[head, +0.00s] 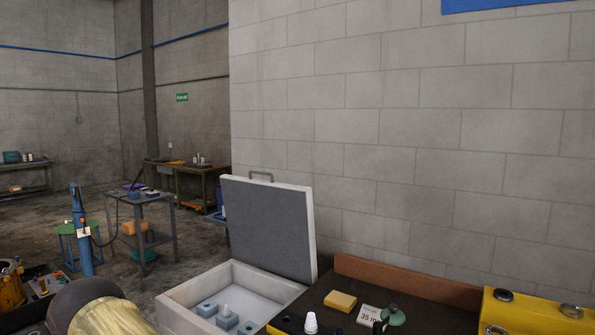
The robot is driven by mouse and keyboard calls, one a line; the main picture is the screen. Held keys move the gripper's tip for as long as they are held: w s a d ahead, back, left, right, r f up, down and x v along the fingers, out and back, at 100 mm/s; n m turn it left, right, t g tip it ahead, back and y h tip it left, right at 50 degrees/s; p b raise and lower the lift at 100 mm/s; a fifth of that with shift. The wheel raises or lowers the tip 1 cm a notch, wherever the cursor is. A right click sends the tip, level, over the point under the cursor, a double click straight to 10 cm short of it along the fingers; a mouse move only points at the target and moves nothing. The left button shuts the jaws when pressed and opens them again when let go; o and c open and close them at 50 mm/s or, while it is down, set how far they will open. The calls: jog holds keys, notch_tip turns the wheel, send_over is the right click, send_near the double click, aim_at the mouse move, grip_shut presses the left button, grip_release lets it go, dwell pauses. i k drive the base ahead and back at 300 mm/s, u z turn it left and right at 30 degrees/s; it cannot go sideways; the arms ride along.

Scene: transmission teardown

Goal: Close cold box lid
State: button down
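The cold box (180,303) is a white open-topped box at the bottom centre of the head view. A grey handle (261,173) shows above the lid's top edge. Inside the box are blue-grey blocks (227,321), one with a small white piece on it. My gripper is not in view.
Right of the box is a dark bench top (440,318) with a yellow block (340,301), a "35 m" card (371,316), a green disc (392,316) and a white cap. A brown ledge (408,280) and block wall stand behind. A yellow case (535,312) is at right.

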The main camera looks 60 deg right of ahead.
aim_at(270, 224)
jog(key=z, duration=1.35)
